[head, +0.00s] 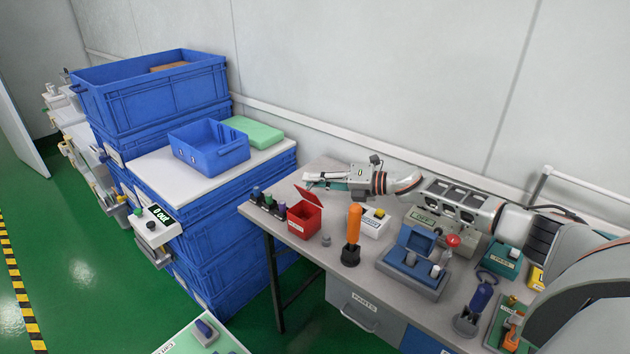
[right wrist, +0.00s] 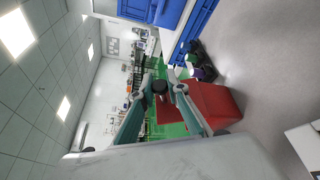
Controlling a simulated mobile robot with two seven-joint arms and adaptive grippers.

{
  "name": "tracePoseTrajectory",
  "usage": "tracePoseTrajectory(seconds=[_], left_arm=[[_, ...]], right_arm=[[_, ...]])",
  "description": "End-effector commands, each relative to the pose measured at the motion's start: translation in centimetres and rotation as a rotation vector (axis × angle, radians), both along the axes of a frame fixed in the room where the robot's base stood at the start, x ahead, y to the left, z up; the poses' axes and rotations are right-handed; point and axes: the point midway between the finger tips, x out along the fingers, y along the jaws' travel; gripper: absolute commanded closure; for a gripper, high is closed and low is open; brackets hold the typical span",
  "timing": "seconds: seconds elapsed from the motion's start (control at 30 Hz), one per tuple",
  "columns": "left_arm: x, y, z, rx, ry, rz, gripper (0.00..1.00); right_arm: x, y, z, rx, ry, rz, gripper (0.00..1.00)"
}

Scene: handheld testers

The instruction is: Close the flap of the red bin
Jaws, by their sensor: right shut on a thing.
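The red bin (head: 303,222) stands on the grey workbench, left of its middle. In the right wrist view the red bin (right wrist: 213,106) is right of the fingers, and the fingertips (right wrist: 163,86) close around a dark round knob (right wrist: 160,87) by the red flap (right wrist: 167,120). My left gripper is not in view.
Several dark bottles in a rack (head: 266,204) stand left of the bin. An orange-handled tool (head: 353,225) in a dark holder and a white box (head: 372,222) stand to the right. Stacked blue crates (head: 190,225) stand left of the bench. The wall is close behind.

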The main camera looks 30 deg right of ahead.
Motion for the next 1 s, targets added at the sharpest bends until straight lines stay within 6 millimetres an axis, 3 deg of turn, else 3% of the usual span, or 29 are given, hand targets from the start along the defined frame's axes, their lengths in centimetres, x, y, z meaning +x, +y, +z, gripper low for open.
tracePoseTrajectory(seconds=[0.03, 0.07, 0.1, 0.57, 1.0], left_arm=[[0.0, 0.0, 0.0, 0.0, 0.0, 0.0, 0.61], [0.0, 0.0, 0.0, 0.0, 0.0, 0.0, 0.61], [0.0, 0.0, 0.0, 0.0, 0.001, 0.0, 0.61], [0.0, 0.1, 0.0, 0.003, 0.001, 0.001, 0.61], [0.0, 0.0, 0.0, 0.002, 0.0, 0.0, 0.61]], right_arm=[[0.0, 0.0, 0.0, 0.001, 0.001, 0.001, 1.0], [0.0, 0.0, 0.0, 0.001, 0.001, 0.001, 0.77], [0.0, 0.0, 0.0, 0.001, 0.001, 0.001, 0.68], [-0.6, -0.6, 0.0, 0.0, 0.001, -0.002, 0.68], [-6.6, -6.1, 1.4, -0.001, 0.005, -0.001, 0.68]])
